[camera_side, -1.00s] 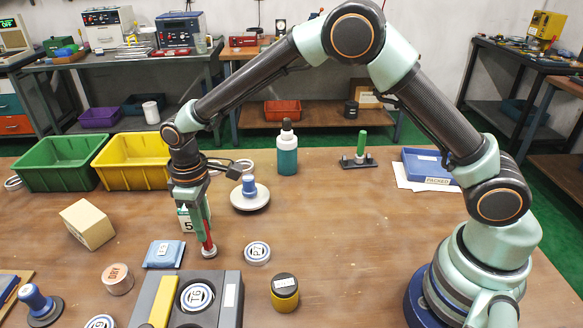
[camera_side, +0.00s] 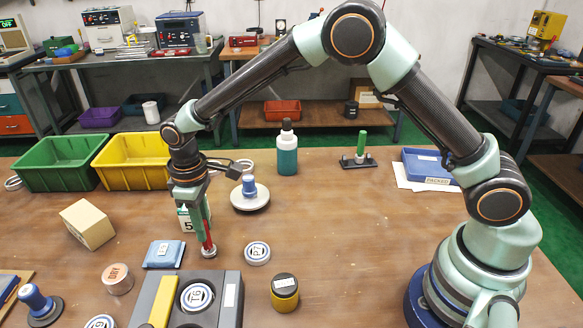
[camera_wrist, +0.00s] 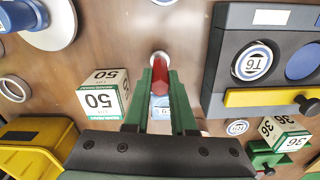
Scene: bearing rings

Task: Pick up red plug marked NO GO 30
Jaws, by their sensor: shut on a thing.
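The red plug (camera_side: 208,242) stands upright on the wooden table in the side view, its pale round foot at the tabletop. It also shows in the wrist view (camera_wrist: 161,72), red with a light metal end. My gripper (camera_side: 206,226) points down over it. In the wrist view my gripper's green fingers (camera_wrist: 160,98) are shut on the plug, one on each side. The fingers hide part of the plug, and I cannot read any marking on it.
A numbered cube (camera_wrist: 101,97) is close beside the gripper. A blue packet (camera_side: 163,254), a white ring (camera_side: 257,253) and a dark fixture (camera_side: 232,296) with a bearing ring surround it. A yellow bin (camera_side: 133,165) stands behind left.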

